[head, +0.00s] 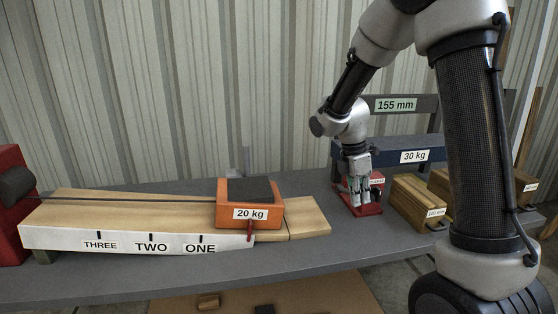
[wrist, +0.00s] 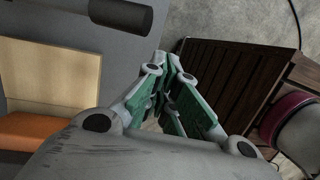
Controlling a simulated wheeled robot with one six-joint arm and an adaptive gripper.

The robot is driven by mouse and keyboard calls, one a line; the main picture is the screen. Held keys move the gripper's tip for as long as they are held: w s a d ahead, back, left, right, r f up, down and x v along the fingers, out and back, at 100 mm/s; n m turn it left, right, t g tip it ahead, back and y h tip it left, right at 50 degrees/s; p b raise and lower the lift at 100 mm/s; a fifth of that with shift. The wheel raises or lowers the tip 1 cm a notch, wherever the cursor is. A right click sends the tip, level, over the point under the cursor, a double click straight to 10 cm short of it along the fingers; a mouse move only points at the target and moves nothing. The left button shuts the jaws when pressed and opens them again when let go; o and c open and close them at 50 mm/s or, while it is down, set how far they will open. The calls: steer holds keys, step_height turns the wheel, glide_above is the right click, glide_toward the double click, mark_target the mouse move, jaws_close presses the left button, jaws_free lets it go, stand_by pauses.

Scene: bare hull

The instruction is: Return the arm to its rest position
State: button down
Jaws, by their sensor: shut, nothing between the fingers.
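My arm comes down from the upper right in the head view. My gripper (head: 357,203) points downward in front of a small red device (head: 369,210) on the grey bench, hiding part of it. I cannot tell whether the gripper touches the device. In the wrist view the fingers of my gripper (wrist: 166,70) come together at the tips, with nothing visible held between them.
An orange 20 kg block (head: 237,211) sits on a wooden board (head: 110,208) marked ONE, TWO, THREE on the grey bench (head: 310,255). A dark blue 30 kg beam (head: 385,150) and wooden blocks (head: 414,200) stand near my arm. A red block (head: 10,215) is at far left.

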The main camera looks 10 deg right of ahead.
steer(key=s+d+r+m+t+y, duration=0.1)
steer(key=s+r+m+t, duration=0.1)
steer(key=s+r+m, duration=0.6)
steer(key=s+d+r+m+t+y, duration=0.1)
steer(key=s+r+m+t, duration=0.2)
steer(key=s+r+m, duration=0.5)
steer(key=s+m, duration=0.2)
steer(key=s, duration=0.4)
steer(key=shift+s+t, duration=0.2)
steer(key=shift+t, duration=0.1)
